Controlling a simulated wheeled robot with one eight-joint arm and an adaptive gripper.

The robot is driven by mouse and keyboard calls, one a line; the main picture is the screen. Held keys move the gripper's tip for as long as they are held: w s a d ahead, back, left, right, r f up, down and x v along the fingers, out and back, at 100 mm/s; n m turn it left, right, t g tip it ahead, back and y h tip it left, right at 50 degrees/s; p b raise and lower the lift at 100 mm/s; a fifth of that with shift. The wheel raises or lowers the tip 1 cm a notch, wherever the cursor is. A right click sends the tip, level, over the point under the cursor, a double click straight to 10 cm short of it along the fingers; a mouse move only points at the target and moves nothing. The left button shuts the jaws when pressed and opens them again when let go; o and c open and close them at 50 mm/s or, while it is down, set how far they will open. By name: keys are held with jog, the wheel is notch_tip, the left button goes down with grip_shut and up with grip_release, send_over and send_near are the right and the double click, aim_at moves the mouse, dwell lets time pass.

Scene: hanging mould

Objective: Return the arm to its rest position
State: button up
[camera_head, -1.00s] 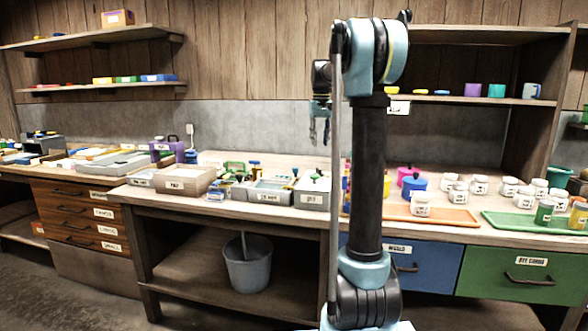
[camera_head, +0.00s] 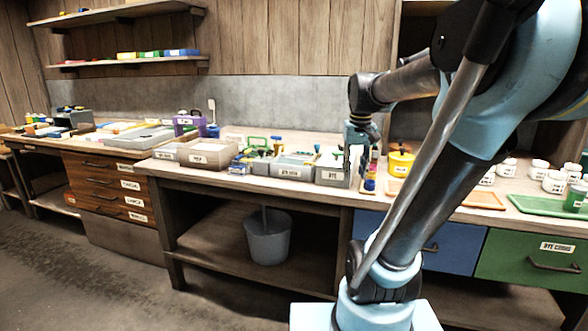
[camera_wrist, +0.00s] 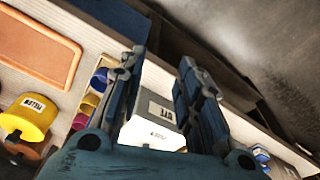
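My gripper (camera_head: 355,168) hangs with its fingers pointing down by the front of the bench, close to the right side of the grey bin labelled DYE (camera_head: 332,176) in the head view. In the wrist view its two fingers (camera_wrist: 160,62) stand apart with nothing held between them. The grey labelled bin (camera_wrist: 158,120) shows beyond the gap between the fingers. My arm rises from its base, leans to the right and bends back left at the elbow, which is partly cut off by the top of the head view.
The bench (camera_head: 300,190) carries grey trays, bins and a yellow pot (camera_head: 400,163). The yellow pot (camera_wrist: 28,118) and an orange tray (camera_wrist: 40,45) show at left in the wrist view. A bucket (camera_head: 268,238) stands on the lower shelf. Floor at front left is clear.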

jog(key=s+f, duration=1.5)
jog(key=f, duration=0.1)
jog(key=shift+f+t, duration=0.4)
jog(key=shift+w+f, duration=0.2)
jog(key=shift+w, duration=0.25)
